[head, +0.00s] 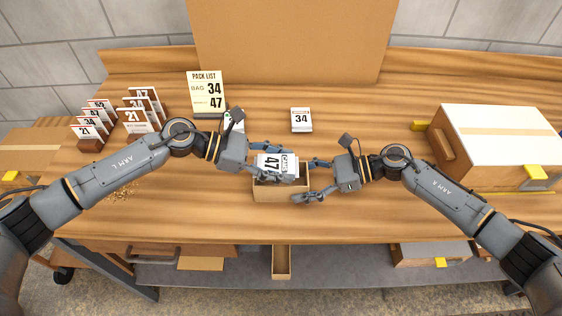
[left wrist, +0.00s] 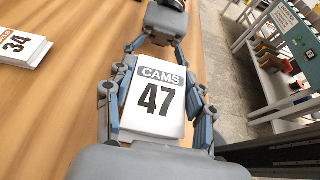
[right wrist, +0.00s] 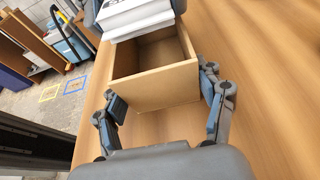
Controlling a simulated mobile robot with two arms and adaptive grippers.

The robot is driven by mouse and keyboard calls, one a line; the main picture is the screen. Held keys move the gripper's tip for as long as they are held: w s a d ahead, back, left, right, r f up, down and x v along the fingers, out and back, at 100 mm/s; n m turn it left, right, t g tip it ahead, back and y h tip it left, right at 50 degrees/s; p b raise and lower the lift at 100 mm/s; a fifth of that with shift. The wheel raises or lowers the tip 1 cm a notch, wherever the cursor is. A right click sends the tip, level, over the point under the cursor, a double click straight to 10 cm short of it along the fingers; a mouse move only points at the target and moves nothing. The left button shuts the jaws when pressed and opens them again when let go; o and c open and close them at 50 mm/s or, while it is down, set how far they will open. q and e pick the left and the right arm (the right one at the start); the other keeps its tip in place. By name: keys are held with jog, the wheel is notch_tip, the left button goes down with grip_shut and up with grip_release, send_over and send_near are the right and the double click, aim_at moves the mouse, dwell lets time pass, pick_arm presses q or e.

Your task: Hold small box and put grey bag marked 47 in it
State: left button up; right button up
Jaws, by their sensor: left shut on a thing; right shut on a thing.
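The small open-topped box (head: 281,194) of light wood or cardboard stands near the table's front edge. My right gripper (head: 308,180) is shut on its right end; in the right wrist view, fingers flank the box (right wrist: 160,85) and its inside looks empty at the near end. My left gripper (head: 277,163) is shut on the bag marked 47 (head: 270,163), which has a white face with a grey "CAMS" strip. In the left wrist view, the bag (left wrist: 155,98) is between both fingers. It is tilted over the box's left part; the bag's lower edge is partly hidden.
A bag marked 34 (head: 301,120) lies behind the box. A pack list card (head: 207,91) reading 34 and 47 stands at back left, beside racks of numbered cards (head: 143,108). A large carton (head: 497,138) stands at right. Table between is mostly clear.

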pick_arm(q)
jog(key=shift+f, duration=0.55)
dwell(0.4)
jog(key=o, duration=1.4)
jog(key=shift+f, duration=0.1)
jog(key=v, duration=1.2)
pick_arm(e)
jog(key=o, duration=1)
jog(key=shift+o, duration=0.3)
